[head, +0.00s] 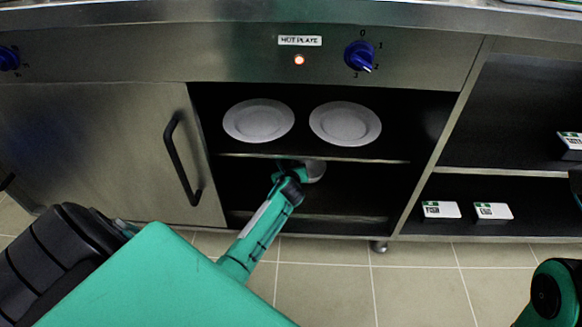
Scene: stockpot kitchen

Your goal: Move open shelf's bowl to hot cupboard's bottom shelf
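The hot cupboard (320,214) stands open in the middle of the head view, with an upper shelf (385,160) and a dark bottom compartment. My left arm reaches into that bottom compartment. My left gripper (301,173) is at a grey rounded thing, which looks like the bowl (315,169), just under the upper shelf's edge. The wrist hides part of the bowl and the fingers, so I cannot tell whether they are closed on it or whether it rests on the bottom shelf. My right arm shows at the lower right edge; its gripper is not clearly visible.
Two white plates (258,120) (345,123) lie on the upper shelf. The cupboard's door with a black handle (182,158) is at the left. The open shelf (505,182) at the right holds small label cards (441,210) (493,211). A control knob (360,56) is above.

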